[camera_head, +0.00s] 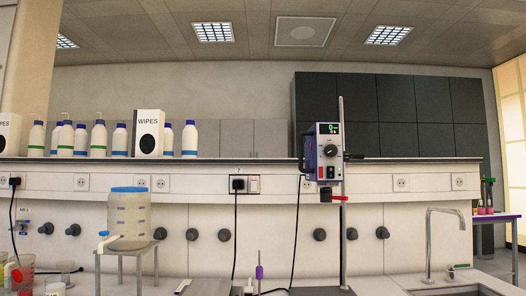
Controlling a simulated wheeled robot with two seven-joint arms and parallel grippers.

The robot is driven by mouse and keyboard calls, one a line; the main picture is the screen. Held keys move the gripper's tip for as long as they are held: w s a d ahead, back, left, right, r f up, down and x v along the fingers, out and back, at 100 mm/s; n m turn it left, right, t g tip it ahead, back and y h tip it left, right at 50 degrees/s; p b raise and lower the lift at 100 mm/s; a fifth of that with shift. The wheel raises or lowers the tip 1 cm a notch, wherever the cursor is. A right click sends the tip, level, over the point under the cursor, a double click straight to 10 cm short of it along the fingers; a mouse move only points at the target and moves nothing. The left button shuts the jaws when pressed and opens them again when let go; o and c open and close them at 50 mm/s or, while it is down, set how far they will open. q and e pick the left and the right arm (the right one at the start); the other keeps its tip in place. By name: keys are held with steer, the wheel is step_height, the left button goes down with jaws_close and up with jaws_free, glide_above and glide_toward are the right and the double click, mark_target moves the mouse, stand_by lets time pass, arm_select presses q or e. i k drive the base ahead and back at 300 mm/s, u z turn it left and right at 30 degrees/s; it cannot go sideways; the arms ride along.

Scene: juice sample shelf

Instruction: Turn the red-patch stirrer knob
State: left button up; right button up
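An overhead stirrer (322,165) is mounted on an upright metal rod (341,120) at the middle right, in front of the shelf. Its front is grey with a blue side. A small lit display (329,128) is at the top of the front. A round dark knob (330,151) sits below the display, and small switches are under it. Small red marks show on the front, but I cannot make out their detail. A dark chuck with a red part (338,198) is below the body. Neither of my grippers is in view.
A long shelf (230,160) with white bottles (99,138) and a wipes box (149,133) runs behind. A jug with a blue lid (129,215) stands on a stand at left. A sink tap (430,240) is at right. A black cable (296,230) hangs beside the stirrer.

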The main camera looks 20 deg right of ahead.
mark_target(330, 150)
steer(key=u, duration=1.1)
steer(key=i, duration=1.1)
steer(key=z, duration=0.9)
